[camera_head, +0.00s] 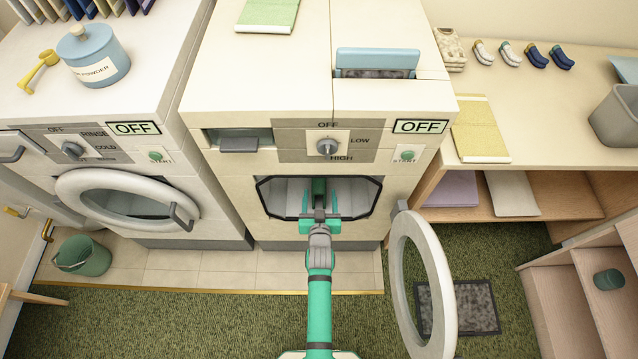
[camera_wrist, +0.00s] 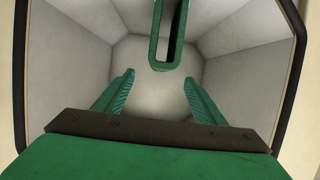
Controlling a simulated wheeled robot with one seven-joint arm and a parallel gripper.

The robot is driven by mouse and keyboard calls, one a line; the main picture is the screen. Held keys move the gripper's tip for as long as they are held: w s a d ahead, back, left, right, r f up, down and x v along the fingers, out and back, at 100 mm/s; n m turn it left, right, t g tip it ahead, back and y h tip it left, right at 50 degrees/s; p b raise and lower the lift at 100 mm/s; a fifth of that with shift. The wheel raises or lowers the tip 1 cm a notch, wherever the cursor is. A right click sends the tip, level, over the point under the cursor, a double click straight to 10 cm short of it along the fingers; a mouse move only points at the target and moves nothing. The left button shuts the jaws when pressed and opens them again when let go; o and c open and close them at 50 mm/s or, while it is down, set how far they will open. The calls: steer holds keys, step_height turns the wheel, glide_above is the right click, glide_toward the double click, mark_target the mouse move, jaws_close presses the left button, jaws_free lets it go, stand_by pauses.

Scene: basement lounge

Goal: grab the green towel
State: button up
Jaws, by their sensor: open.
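A dark green folded, loop-shaped piece (camera_wrist: 168,38), which looks like the green towel, stands inside the dryer drum. It also shows in the head view (camera_head: 318,188), partly hidden by my gripper. My gripper (camera_head: 320,203) reaches in through the open front of the dryer (camera_head: 225,80). In the wrist view its two green fingers (camera_wrist: 158,78) are spread, with nothing between them. The green piece lies just beyond the fingertips, higher in the picture, apart from them. Its lower end is rounded, and its top is cut off by the frame.
The round dryer door (camera_head: 401,285) hangs open at the right. The dark-framed opening surrounds my gripper closely. A pale green folded cloth (camera_head: 268,14) lies on the dryer, and a yellow-green one (camera_head: 481,130) on the right table. A washer (camera_head: 95,110) stands left, with a green bucket (camera_head: 82,256) below.

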mark_target(319, 177)
steer(key=x, duration=0.5)
steer(key=shift+w, duration=0.15)
steer(key=shift+f+x, duration=0.15)
steer(key=shift+x, duration=1.3)
steer(key=shift+f+x, duration=0.1)
steer(key=shift+x, duration=1.3)
steer(key=shift+a, duration=0.15)
steer(key=c, duration=1.2)
steer(key=shift+c, duration=0.2)
steer(key=shift+r, duration=0.2)
